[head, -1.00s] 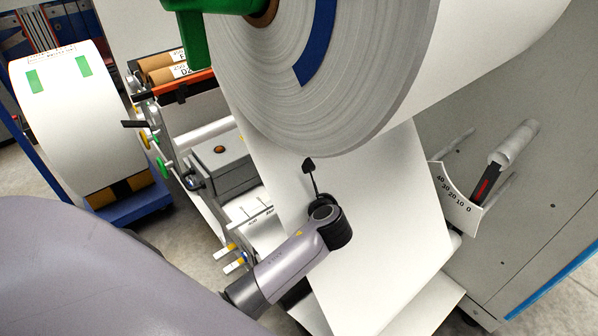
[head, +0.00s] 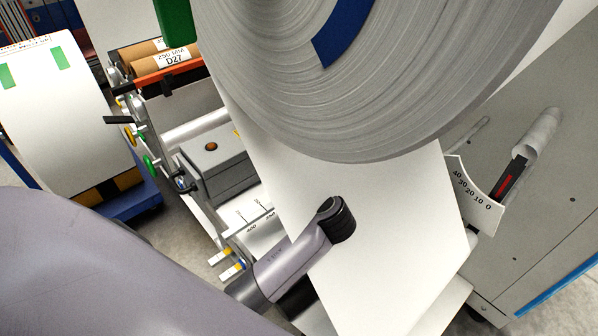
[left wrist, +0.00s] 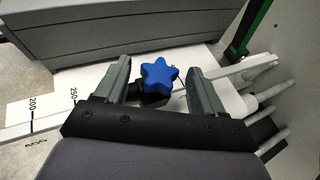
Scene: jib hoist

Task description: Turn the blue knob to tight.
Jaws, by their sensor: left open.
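The blue knob (left wrist: 159,74) is star-shaped and shows in the left wrist view, on a dark mount at a white rail with printed numbers. My left gripper (left wrist: 158,67) is open there, with one finger on each side of the knob. A gap shows on both sides, so the fingers do not appear to touch it. In the head view my left arm reaches in from the left over the white web, and its gripper and the knob are hidden. My right gripper is in neither view.
A large paper roll (head: 400,110) hangs close above my arm in the head view. A scale plate (head: 470,195) marked 0 to 40 stands at right on the grey machine panel (head: 550,210). A grey box (head: 215,165) lies left of the web.

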